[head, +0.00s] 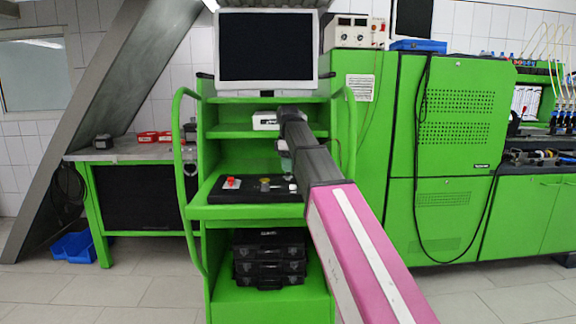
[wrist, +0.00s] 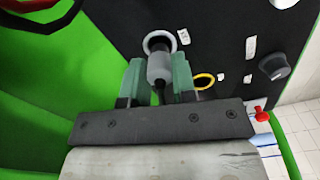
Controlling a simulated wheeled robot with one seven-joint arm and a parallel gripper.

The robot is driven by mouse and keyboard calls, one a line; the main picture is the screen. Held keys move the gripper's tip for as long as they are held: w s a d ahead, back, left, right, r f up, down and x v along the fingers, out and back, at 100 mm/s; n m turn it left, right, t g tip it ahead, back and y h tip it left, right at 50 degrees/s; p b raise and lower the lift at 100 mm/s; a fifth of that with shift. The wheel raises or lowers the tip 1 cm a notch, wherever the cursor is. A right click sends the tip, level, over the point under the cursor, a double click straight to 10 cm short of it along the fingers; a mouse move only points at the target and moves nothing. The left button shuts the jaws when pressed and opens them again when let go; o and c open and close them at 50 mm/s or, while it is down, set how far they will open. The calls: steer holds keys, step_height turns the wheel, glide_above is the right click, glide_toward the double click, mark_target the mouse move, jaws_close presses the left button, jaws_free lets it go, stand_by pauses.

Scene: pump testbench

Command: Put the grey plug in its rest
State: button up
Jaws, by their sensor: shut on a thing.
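The grey plug (wrist: 160,68) is between the two green fingers of my gripper (wrist: 157,75) in the wrist view. My gripper is shut on it. The plug's far end is at a light grey ring (wrist: 160,42) with a dark opening on the black panel (wrist: 215,45). I cannot tell whether the plug's end is inside the ring or just in front of it. In the head view my gripper (head: 286,163) is above the right part of the black panel (head: 245,195), and the plug cannot be made out there.
A yellow ring (wrist: 205,80) is right of the fingers. A black knob (wrist: 275,66) and a red knob (wrist: 262,114) are farther right on the panel. In the head view, a monitor (head: 266,47) stands above the green bench (head: 240,212), and black cases (head: 268,268) are below.

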steer(key=shift+f, duration=1.1)
stand_by(0.6)
steer(key=o, duration=1.3)
steer(key=shift+c, duration=0.2)
steer(key=shift+r, duration=0.2)
steer(key=shift+r, duration=3.8)
